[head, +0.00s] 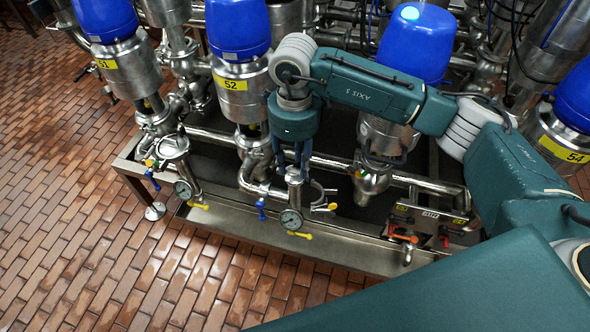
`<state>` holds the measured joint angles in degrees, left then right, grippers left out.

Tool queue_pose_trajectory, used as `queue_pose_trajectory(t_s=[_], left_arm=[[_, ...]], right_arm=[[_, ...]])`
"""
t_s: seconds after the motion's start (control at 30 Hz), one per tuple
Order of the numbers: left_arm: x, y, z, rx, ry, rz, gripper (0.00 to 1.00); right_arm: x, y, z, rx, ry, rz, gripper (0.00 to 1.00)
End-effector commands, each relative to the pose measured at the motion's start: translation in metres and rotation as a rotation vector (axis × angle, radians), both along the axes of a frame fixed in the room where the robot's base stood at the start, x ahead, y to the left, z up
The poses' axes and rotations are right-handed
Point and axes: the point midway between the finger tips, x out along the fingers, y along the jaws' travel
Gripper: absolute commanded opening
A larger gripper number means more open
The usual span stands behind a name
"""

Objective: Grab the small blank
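My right gripper (293,172) points down in the middle of the head view. Its two fingers are spread to either side of the top of a small steel fitting (294,192), which stands above a round gauge (291,219). The small blank may be the cap at the top of this fitting, but the fingers partly hide it and I cannot tell it apart. I cannot tell whether the fingers touch the steel. My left gripper is not in view.
Blue-topped valves stand in a row behind, with yellow labels 51 (107,64), 52 (231,83) and 54 (564,149). Another gauge (183,190) is at the left. Red-handled valves (403,234) are at the right. A steel tray edge (300,246) runs below. The brick floor (80,230) is clear.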

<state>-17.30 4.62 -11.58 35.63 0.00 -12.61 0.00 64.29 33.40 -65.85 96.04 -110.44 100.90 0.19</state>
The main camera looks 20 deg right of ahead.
Motion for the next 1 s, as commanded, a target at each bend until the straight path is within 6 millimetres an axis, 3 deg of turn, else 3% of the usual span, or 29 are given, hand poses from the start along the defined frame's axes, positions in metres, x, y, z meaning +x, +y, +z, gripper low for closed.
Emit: queue_pose_trajectory(t_s=[0.03,0.13,0.4,0.57,1.0], left_arm=[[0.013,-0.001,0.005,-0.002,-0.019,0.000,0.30],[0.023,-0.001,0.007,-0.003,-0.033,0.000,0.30],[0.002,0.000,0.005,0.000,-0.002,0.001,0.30],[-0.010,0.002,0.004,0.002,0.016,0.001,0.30],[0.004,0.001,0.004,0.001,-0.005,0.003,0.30]], right_arm=[[-0.001,0.000,-0.006,0.001,0.003,-0.001,0.34],[0.000,0.000,-0.015,0.002,0.001,0.000,0.34],[0.000,0.000,-0.019,0.002,-0.001,0.001,0.32],[0.000,0.000,-0.019,0.002,-0.001,0.000,0.01],[0.001,0.000,-0.015,0.002,-0.003,0.000,0.00]])
